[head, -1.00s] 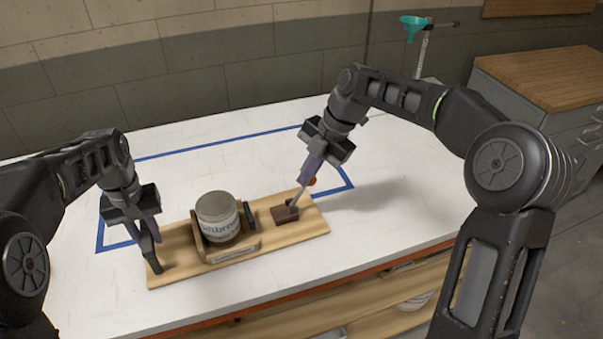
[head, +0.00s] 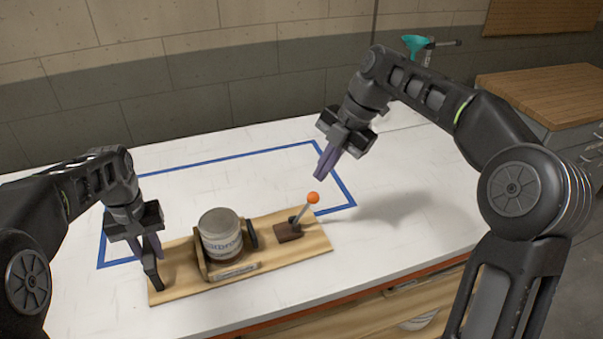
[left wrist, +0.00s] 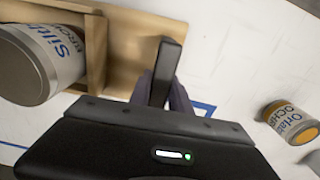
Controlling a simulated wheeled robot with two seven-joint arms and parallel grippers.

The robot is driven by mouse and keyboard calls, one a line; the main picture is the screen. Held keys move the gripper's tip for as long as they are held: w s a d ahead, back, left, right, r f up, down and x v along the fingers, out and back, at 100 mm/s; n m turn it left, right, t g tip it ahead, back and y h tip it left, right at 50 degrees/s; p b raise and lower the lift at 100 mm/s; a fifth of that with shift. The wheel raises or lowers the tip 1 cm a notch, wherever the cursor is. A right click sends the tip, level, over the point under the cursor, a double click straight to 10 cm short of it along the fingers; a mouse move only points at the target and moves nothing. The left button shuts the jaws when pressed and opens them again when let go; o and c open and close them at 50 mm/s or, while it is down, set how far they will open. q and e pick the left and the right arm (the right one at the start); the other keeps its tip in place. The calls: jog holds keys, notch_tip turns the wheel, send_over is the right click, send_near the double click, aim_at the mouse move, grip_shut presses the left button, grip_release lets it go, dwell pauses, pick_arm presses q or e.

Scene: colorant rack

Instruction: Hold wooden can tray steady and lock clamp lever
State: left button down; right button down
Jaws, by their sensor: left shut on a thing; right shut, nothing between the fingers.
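The wooden can tray (head: 172,290) lies on the white table with a grey-lidded can (head: 221,240) in its wooden holder. It also shows in the left wrist view (left wrist: 130,50). The clamp lever (head: 303,212), tipped with an orange knob (head: 313,198), tilts up to the right from a brown block (head: 287,232) on the tray. A dark clamp pad (head: 252,235) stands close to the can's right side. My left gripper (head: 153,250) is shut on a dark upright handle (left wrist: 166,70) at the tray's left end. My right gripper (head: 327,168) is shut and empty, above and apart from the knob.
Blue tape (head: 230,146) outlines a rectangle on the table, and the tray overlaps its front part. Another can with an ochre label (left wrist: 290,121) shows in the left wrist view. A wood-topped cabinet (head: 545,90) stands at the right. The table behind the tray is clear.

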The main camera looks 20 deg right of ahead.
pick_arm(q)
jog(key=shift+d, duration=0.1)
jog(key=c, duration=1.1)
grip_release()
notch_tip(320, 180, up, 8)
jog(key=shift+f, duration=0.25)
jog(key=shift+s+f, duration=0.1)
